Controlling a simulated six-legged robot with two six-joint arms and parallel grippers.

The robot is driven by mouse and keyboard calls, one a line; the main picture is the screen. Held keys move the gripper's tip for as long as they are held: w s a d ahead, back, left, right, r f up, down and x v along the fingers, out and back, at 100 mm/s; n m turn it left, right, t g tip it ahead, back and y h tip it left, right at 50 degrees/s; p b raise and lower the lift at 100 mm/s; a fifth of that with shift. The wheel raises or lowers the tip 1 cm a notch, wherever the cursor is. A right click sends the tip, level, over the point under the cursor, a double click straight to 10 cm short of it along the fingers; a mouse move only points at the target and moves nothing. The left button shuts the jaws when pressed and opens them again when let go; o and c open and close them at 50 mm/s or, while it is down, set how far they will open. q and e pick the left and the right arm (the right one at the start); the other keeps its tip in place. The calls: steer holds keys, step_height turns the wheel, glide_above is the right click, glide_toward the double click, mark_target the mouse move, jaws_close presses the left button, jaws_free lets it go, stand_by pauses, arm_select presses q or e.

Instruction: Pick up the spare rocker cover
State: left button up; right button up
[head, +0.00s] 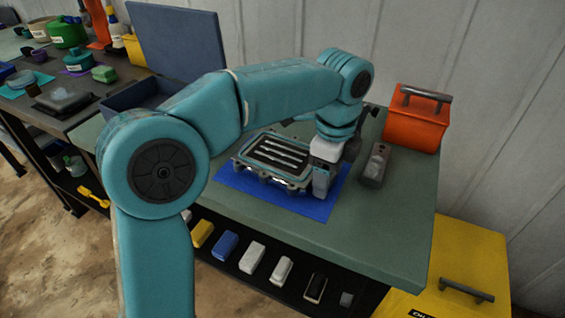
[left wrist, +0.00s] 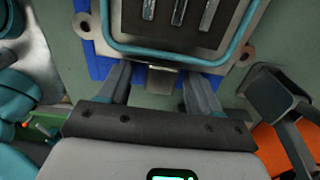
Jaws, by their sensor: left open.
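A rectangular metal part with a teal rim and a dark top with pale bars (head: 275,158) lies on a blue mat (head: 300,204) on the bench. It fills the top of the left wrist view (left wrist: 175,25). I cannot tell for sure whether it is the spare rocker cover. My left gripper (head: 322,182) is at its right end, pointing down in the head view. In the left wrist view my left gripper (left wrist: 157,80) is open, its fingers apart on either side of a small metal tab (left wrist: 162,79) at the part's edge. Contact is unclear. My right gripper is not in view.
A grey device (head: 376,165) and an orange box with a handle (head: 416,118) stand to the right. A blue open-lidded case (head: 180,45) stands behind my arm. Several small blocks sit on the shelf below. The bench's front right (head: 385,225) is clear.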

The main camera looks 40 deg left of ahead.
arm_select(q)
jaws_close()
steer(key=shift+r, duration=0.1)
